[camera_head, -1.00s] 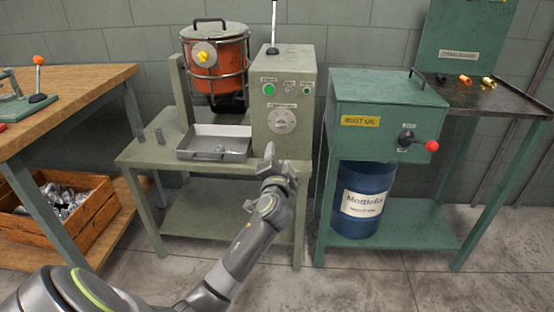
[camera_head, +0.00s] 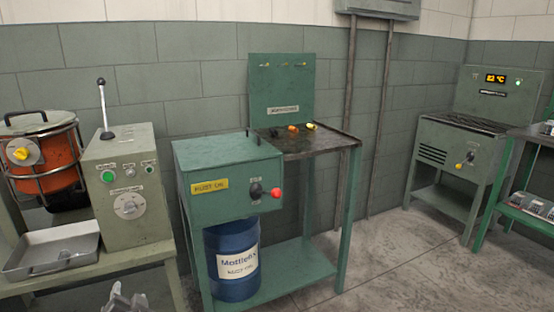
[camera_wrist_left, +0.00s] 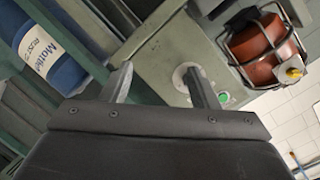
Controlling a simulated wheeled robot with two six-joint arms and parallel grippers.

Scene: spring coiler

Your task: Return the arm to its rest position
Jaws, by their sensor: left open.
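My left gripper (camera_head: 126,300) shows only as fingertips at the bottom edge of the head view, in front of the spring coiler (camera_head: 128,190) with its green button, dial and upright lever. In the left wrist view the left gripper (camera_wrist_left: 160,88) has its two fingers apart, with nothing between them. Behind the fingers are the coiler's grey-green panel (camera_wrist_left: 155,65), its dial and green button. The rest of my left arm is out of the head view. My right gripper is not in view.
An orange caged drum (camera_head: 45,165) and a metal tray (camera_head: 50,253) are left of the coiler panel. A green oil cabinet (camera_head: 228,175) with a red-knobbed handle stands over a blue barrel (camera_head: 232,262). An oven-like unit (camera_head: 463,150) is at the right. Open floor (camera_head: 385,270) lies between.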

